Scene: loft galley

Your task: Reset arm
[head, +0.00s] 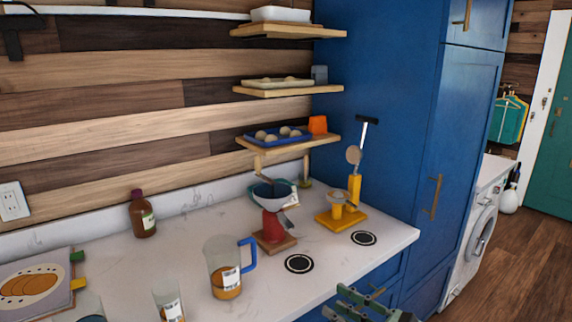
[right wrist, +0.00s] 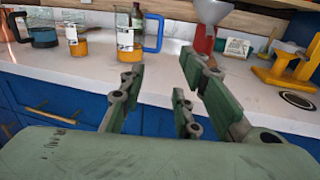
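My right gripper (head: 366,303) shows at the bottom edge of the head view, in front of the counter's front edge. In the right wrist view my right gripper (right wrist: 166,80) has its green fingers spread apart, with nothing between them. It stands just short of the white counter (right wrist: 160,75) and touches nothing I can see. My left gripper is in neither view.
On the counter (head: 330,248) stand a clear jug with a blue handle (head: 226,268), a red grinder (head: 272,225), a brown bottle (head: 142,215) and a yellow stand (head: 341,219). Shelves (head: 285,90) hang above. A tall blue cabinet (head: 385,120) stands right.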

